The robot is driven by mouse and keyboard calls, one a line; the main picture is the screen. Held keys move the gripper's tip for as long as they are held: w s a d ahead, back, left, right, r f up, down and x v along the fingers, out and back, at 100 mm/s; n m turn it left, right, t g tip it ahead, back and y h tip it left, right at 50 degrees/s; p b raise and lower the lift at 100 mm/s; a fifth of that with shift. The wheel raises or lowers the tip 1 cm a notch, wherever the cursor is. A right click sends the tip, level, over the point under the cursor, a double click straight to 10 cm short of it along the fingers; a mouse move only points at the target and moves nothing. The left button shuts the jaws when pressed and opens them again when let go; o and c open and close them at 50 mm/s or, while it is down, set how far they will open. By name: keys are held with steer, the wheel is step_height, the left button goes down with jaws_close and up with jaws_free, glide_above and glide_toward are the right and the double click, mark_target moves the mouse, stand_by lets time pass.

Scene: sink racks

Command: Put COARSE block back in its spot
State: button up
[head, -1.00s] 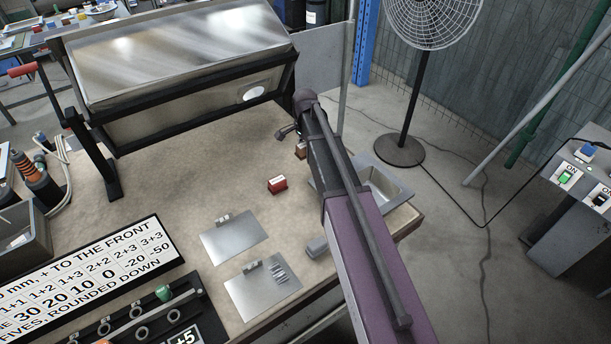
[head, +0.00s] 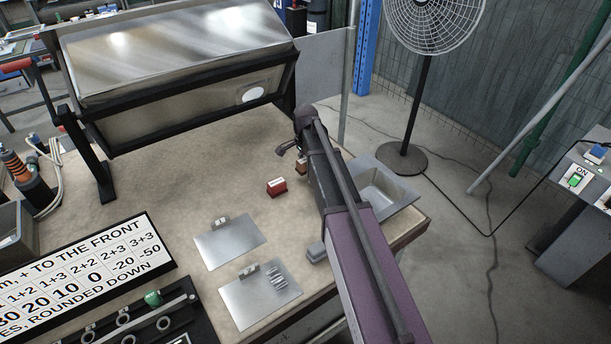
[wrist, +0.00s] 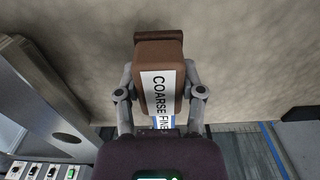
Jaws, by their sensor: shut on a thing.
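The COARSE block (wrist: 159,54) is brown, with a white label whose visible letters read COARSE and FINE in the wrist view. My gripper (wrist: 160,80) has one finger on each side of it and is shut on it. In the head view the brown block (head: 302,166) shows beside my gripper (head: 293,150), over the right side of the bench, partly hidden by my arm. I cannot tell whether it touches the bench. A red block (head: 277,187) with a pale top stands on the bench to its left.
A metal sink basin (head: 383,190) lies to the right of my arm. Two metal plates (head: 228,243) (head: 258,305) lie nearer the front, with a grey block (head: 316,251) beside them. A large tilted metal box (head: 180,50) stands at the back. A sign (head: 75,270) lies at front left.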

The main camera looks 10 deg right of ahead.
mark_target(306, 178)
steer(key=shift+f, duration=0.1)
stand_by(0.3)
steer(key=shift+f+b, duration=1.8)
steer(key=shift+b, duration=0.05)
steer(key=shift+f, duration=0.15)
steer(key=o, duration=1)
steer(key=shift+o, duration=0.2)
steer(key=shift+r, duration=0.2)
step_height(306, 178, up, 12)
steer(key=p, duration=1.2)
steer(key=shift+s, duration=0.15)
